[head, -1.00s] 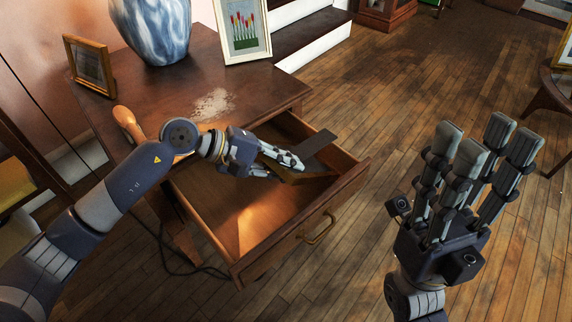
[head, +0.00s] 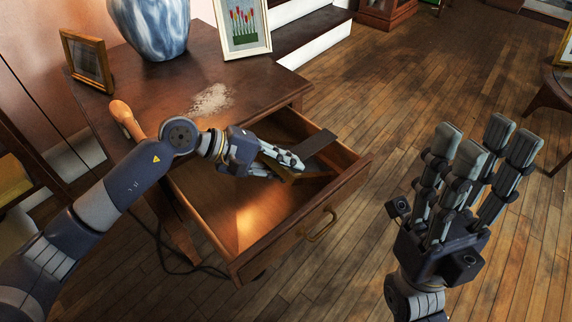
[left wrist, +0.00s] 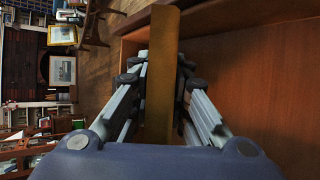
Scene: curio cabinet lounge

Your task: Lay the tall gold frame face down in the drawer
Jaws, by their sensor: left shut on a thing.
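The gold frame (head: 297,176) is in my left gripper (head: 290,164), over the far right part of the open drawer (head: 240,277). A dark strip (head: 316,144), seemingly its back stand, sticks out up and to the right. In the left wrist view the frame (left wrist: 162,75) is a long, narrow gold edge between the fingers of my left gripper (left wrist: 161,75). Its face is hidden, and I cannot tell whether it touches the drawer floor. My right gripper (head: 485,150) is open and empty, fingers up, right of the drawer.
The wooden table (head: 260,85) carries a blue and white vase (head: 160,30), a small brown frame (head: 88,60), a white flower picture (head: 243,25) and a tan wooden object (head: 125,118). The near part of the drawer is empty.

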